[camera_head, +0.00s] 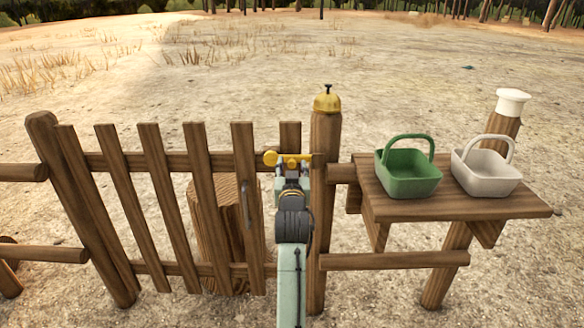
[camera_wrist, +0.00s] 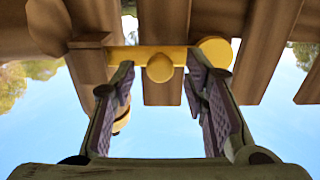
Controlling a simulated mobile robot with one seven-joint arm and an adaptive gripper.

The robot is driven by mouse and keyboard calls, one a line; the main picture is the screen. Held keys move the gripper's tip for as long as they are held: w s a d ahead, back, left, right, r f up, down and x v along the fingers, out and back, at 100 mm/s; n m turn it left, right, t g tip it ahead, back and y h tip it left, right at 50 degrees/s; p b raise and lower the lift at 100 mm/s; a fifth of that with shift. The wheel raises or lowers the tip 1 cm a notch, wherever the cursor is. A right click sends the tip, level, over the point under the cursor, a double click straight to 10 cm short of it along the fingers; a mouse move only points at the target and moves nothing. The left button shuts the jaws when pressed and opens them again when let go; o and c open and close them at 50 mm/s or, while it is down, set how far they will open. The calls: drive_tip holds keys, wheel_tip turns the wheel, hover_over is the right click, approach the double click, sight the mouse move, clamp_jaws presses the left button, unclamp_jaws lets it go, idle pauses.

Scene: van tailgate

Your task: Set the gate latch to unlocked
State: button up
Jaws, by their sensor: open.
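The wooden gate (camera_head: 157,175) stands in line with its post (camera_head: 327,140). The yellow latch (camera_head: 270,158) lies level near the gate's top right, with a round disc at its left end and a bar reaching toward the post. In the wrist view the latch bar (camera_wrist: 123,53) meets a wooden block (camera_wrist: 90,42) beside the post, and a round yellow knob (camera_wrist: 160,69) sticks out toward me. My gripper (camera_head: 292,178) is open at the latch. In the wrist view my gripper's fingertips (camera_wrist: 160,60) sit either side of the knob; contact cannot be told.
A gold bell (camera_head: 327,103) tops the post. A shelf (camera_head: 450,207) at right holds a green basket (camera_head: 408,180) and a white basket (camera_head: 485,178). A dark handle (camera_head: 245,204) is on the gate, and a stump (camera_head: 212,240) stands behind it. Dry open ground lies beyond.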

clamp_jaws()
idle(0.5)
idle(0.3)
